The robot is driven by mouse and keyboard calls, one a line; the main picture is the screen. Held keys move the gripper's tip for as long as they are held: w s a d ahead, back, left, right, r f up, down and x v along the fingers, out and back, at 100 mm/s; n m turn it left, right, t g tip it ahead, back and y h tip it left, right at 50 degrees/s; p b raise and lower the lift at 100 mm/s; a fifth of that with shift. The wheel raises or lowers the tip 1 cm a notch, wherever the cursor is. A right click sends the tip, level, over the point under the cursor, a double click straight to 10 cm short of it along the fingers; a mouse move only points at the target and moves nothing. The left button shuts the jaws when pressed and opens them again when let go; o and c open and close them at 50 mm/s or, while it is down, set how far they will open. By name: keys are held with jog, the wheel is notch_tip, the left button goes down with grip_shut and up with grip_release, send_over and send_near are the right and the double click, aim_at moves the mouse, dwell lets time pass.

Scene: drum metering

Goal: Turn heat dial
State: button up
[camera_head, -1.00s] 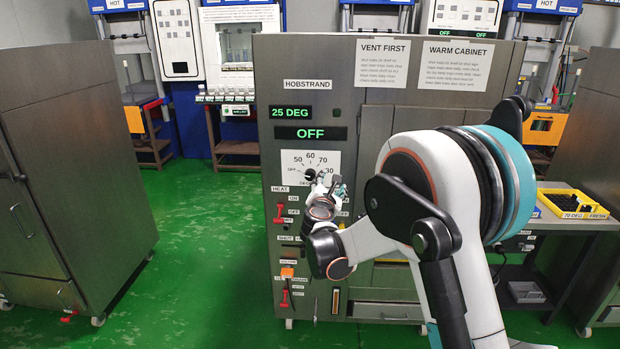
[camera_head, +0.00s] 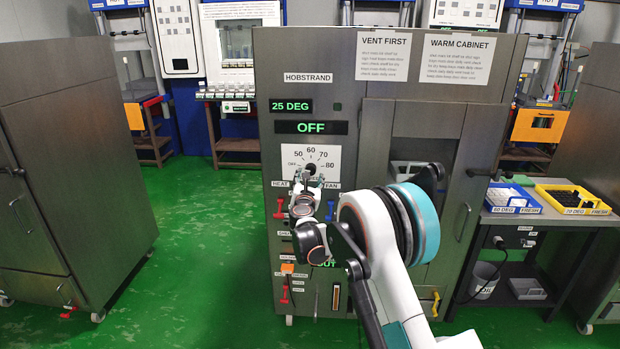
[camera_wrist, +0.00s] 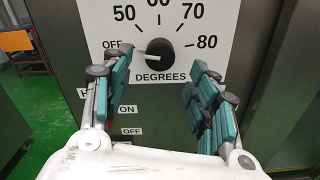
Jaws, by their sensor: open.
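The heat dial (camera_wrist: 160,53) is a black round knob on a white plate marked OFF, 50, 60, 70, 80 and DEGREES. Its pale pointer is toward OFF in the wrist view. In the head view the dial (camera_head: 310,168) sits on the front of the grey HOBSTRAND cabinet (camera_head: 350,110), partly hidden by my gripper. My gripper (camera_head: 310,178) is just in front of and below the dial. In the wrist view my gripper (camera_wrist: 158,70) is open, with teal-padded fingers on both sides below the knob and nothing between them. Contact with the knob does not show.
Displays read 25 DEG (camera_head: 291,106) and OFF (camera_head: 310,128). Red switches (camera_head: 280,208) lie below the dial on the left. A bench to the right holds a blue tray (camera_head: 512,198) and a yellow tray (camera_head: 573,198). Green floor is clear on the left.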

aim_at(310, 171)
jog(key=shift+w+d+b, duration=0.1)
jog(key=shift+w+b, duration=0.5)
jog(key=shift+w, duration=1.95)
jog(key=c, duration=1.1)
